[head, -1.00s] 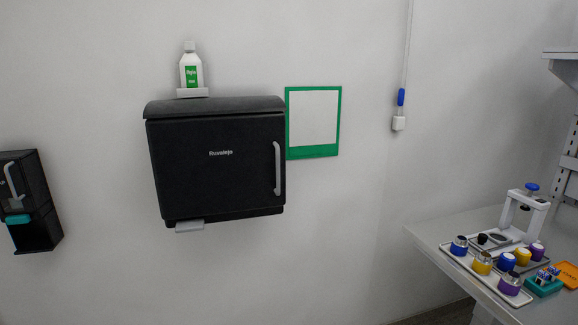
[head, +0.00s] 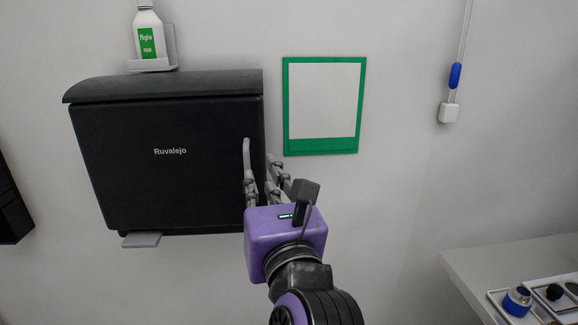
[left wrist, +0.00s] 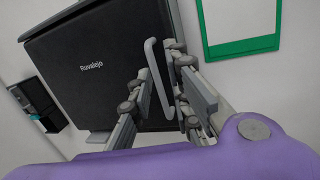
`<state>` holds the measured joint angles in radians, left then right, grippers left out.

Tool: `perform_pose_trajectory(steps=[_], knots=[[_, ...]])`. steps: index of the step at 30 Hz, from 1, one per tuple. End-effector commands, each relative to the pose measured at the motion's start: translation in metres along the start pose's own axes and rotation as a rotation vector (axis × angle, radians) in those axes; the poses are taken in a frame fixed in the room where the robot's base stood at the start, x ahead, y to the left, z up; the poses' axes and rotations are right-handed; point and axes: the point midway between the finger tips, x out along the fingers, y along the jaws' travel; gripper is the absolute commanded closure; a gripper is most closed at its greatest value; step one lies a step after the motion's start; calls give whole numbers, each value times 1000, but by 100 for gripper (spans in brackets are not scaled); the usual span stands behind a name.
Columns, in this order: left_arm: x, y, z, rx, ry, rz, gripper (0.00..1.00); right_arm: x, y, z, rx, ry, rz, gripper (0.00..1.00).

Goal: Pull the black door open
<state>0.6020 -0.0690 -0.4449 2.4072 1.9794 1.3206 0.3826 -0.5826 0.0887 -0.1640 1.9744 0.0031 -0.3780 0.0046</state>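The black door (head: 165,165) is the front of a black wall box marked "Ruvalejo", and it looks closed in the head view. It also shows in the left wrist view (left wrist: 95,60). Its grey upright handle (head: 247,155) is on the door's right side. My left gripper (head: 260,172) is at the handle's lower part. In the left wrist view, the handle (left wrist: 152,58) lies between the two spread fingers of my left gripper (left wrist: 163,82), with a visible gap on the right side. Whether a finger touches it, I cannot tell. My right gripper is not in view.
A white bottle (head: 149,35) stands on a small shelf above the box. A green-framed panel (head: 324,147) hangs on the wall right of it. A worktable (head: 500,262) with trays is at the lower right. Another dark box (left wrist: 38,102) is at left.

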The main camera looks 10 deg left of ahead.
Motion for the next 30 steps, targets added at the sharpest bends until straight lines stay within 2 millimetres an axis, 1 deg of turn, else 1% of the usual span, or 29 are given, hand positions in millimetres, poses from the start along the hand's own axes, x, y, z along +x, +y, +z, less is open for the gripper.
perform_pose_trajectory(steps=[1, 3, 5, 8, 13, 19, 24, 30], knots=[[-1, -1, -12, -24, 52, -11, 83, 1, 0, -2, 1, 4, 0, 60], [-1, -2, -24, -40, 100, -13, 83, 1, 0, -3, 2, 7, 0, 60], [1, -1, -27, -47, 115, -5, 83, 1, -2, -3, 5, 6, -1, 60], [11, -1, -28, -51, 115, -2, 83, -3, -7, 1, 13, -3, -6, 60], [39, 0, -29, -48, 111, 0, 83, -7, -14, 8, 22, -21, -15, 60], [66, 0, -33, -49, 111, -1, 83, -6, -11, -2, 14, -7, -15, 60], [75, 0, -36, -50, 114, -2, 83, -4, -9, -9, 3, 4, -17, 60], [76, -1, -37, -51, 115, -2, 83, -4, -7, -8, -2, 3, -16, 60]])
